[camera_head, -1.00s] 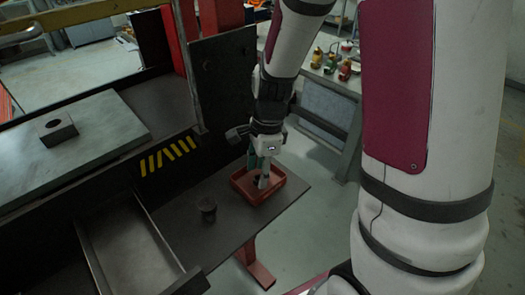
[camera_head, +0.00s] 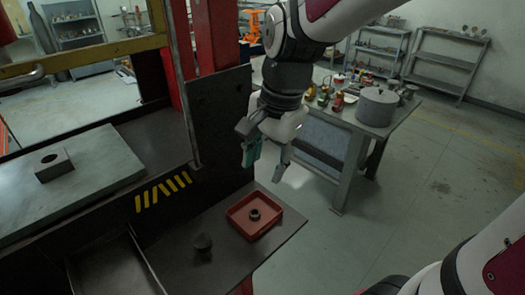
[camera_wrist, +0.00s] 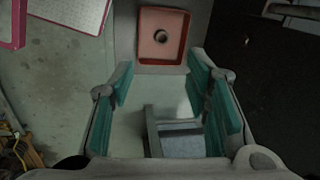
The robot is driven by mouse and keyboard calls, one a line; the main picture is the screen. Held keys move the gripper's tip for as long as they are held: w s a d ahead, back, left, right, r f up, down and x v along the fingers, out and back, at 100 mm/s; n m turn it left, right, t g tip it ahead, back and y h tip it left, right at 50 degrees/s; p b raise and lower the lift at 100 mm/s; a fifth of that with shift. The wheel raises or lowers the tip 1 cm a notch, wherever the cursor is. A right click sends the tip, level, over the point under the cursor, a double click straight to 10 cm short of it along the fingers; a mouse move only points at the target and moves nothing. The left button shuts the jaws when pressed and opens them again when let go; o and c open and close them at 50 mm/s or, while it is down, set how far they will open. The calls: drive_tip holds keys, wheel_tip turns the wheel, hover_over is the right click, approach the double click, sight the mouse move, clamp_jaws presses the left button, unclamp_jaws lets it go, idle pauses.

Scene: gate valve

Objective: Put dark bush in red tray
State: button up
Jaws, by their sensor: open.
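A small dark bush (camera_head: 254,214) with a hole through its middle sits inside the red tray (camera_head: 233,224). The tray lies on a dark shelf near its right end. In the wrist view the bush (camera_wrist: 161,36) shows as a ring on the floor of the tray (camera_wrist: 163,59). My gripper (camera_head: 265,170) is above and behind the tray, apart from it. It is open and empty, and its green-padded fingers (camera_wrist: 165,110) stand wide apart in the wrist view.
Another dark round piece (camera_head: 202,242) stands on the shelf (camera_head: 228,268) left of the tray. A grey block with a hole (camera_head: 54,165) lies on a plate at the left. A dark upright panel (camera_head: 222,125) stands behind the tray. A workbench with items (camera_head: 345,112) is farther back.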

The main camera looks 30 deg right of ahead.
drive_tip(key=s+r+n+t, duration=0.1)
drive_tip(key=s+r+n, duration=0.2)
drive_tip(key=s+n, duration=0.2)
drive_tip(key=s+r+n+t+h, duration=0.1)
drive_tip(key=s+r+n+t, duration=0.1)
drive_tip(key=s+n, duration=0.3)
drive_tip(key=r+n, duration=0.1)
drive_tip(key=n, duration=0.2)
drive_tip(key=shift+a+r, duration=0.2)
drive_tip(key=shift+a, duration=0.1)
drive_tip(key=shift+s, duration=0.1)
